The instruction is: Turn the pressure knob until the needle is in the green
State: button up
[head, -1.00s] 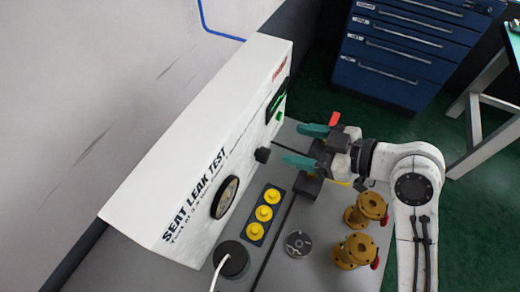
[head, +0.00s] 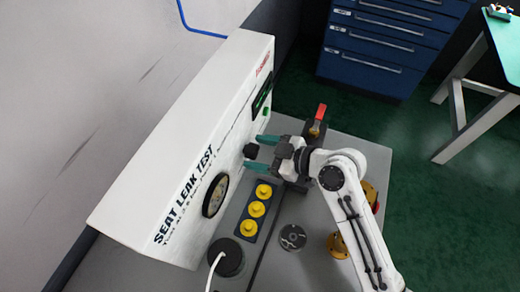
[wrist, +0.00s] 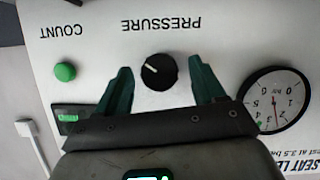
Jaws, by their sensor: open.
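The black pressure knob (head: 250,151) sticks out of the white panel's front. In the wrist view the knob (wrist: 160,72) has a white pointer line and sits below the upside-down PRESSURE label. My gripper (head: 262,153) is open, its two teal fingers pointing at the panel, one on each side of the knob. In the wrist view there are gaps between the knob and both fingers. The round gauge (wrist: 276,100) shows at the right of the wrist view, upside down, with a thin needle and a small green mark near its rim. The gauge (head: 215,195) is seen edge-on in the head view.
A green button (wrist: 65,72) and a small green-lit display (wrist: 72,116) are beside the knob. Yellow parts (head: 257,209) in a dark tray, a grey disc (head: 292,237) and a black round object (head: 226,257) with a white cable stand on the bench below.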

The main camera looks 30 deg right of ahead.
jog(key=shift+c, duration=0.5)
jog(key=c, duration=1)
jog(key=shift+o, duration=0.2)
jog(key=shift+w, duration=0.1)
jog(key=shift+d+r+m+g+y+p, duration=0.1)
jog(key=shift+m+g+y+p, duration=0.3)
jog(key=shift+m+y+p, duration=0.45)
jog(key=shift+w+d+m+g+y+p, duration=0.1)
jog(key=shift+m+g+y+p, duration=0.4)
jog(key=shift+m, duration=1.25)
jog(key=shift+f+y, duration=0.2)
jog(key=shift+y, duration=0.05)
jog(key=o, duration=1.1)
jog(key=shift+c, duration=0.2)
